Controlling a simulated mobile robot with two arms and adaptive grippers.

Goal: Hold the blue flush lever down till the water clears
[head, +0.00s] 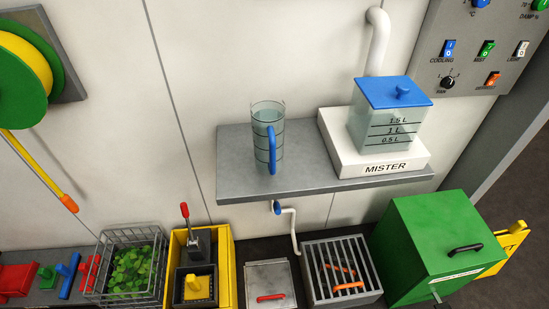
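A small blue piece (277,208) sits at the upper end of a thin white pipe (294,228) under the shelf. It may be the flush lever, but it is too small to tell. A blue T-shaped handle (68,272) also shows at the lower left. A clear jug with a blue handle (271,150) stands on the grey shelf (235,165). The mister's clear tank (383,128), with a blue lid, sits on its white base beside the jug. I cannot tell how cloudy the water is. Neither of my grippers is in view.
Below the shelf are a wire basket of green leaves (133,270), a yellow box with a red-tipped lever (185,212), a flat hatch with a red handle (270,285), a barred grate (343,260) and a green bin (435,235). A switch panel (480,50) is at upper right.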

